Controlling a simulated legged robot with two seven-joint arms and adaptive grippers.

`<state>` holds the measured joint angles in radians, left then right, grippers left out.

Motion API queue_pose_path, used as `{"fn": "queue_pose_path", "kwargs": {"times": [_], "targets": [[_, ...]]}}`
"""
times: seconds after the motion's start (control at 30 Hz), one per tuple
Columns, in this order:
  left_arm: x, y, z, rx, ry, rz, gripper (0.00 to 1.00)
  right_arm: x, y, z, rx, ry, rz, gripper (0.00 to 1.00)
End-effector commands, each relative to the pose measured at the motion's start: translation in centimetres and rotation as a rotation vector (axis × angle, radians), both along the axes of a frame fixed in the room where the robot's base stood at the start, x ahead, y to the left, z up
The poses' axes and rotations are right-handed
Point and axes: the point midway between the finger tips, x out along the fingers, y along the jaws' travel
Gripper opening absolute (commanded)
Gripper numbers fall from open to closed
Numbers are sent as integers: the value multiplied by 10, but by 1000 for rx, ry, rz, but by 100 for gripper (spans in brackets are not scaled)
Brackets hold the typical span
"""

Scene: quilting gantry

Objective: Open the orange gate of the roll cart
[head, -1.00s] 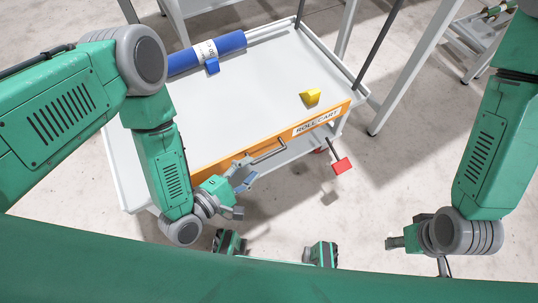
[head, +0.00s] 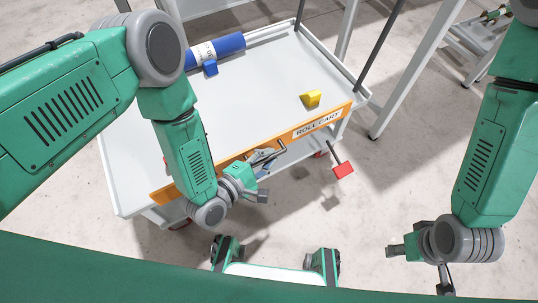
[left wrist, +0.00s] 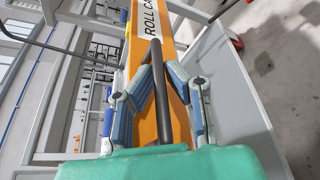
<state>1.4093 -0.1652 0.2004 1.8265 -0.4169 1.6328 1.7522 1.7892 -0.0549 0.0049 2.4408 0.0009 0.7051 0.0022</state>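The orange gate (head: 231,158) runs along the near side of the roll cart (head: 130,150) and stands upright, with a ROLL CART label. It also shows in the left wrist view (left wrist: 143,110). A dark bar handle (left wrist: 156,85) sticks out in front of it. My left gripper (head: 262,172) is at this handle. In the left wrist view its two fingers (left wrist: 160,72) are apart, one on each side of the bar, with a narrow gap on the right. My right gripper (head: 410,250) is off to the right, away from the cart; its fingers are not clear.
A blue roll (head: 228,44) lies at the back of the cart, with a blue block (head: 210,68) beside it. A yellow block (head: 311,98) sits near the gate's right part. Open floor lies to the right.

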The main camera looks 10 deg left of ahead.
Motion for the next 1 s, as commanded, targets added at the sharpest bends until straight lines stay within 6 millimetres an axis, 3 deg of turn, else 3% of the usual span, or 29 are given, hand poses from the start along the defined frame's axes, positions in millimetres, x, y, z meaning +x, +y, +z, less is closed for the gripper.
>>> {"fn": "queue_pose_path", "kwargs": {"times": [0.37,1.0], "targets": [[-2,-6,-1,28,-55,-4,0,0,0,0,0,0,0,40],[-15,-17,-23,283,-407,-5,0,0,0,-9,0,0,0,40]]}}
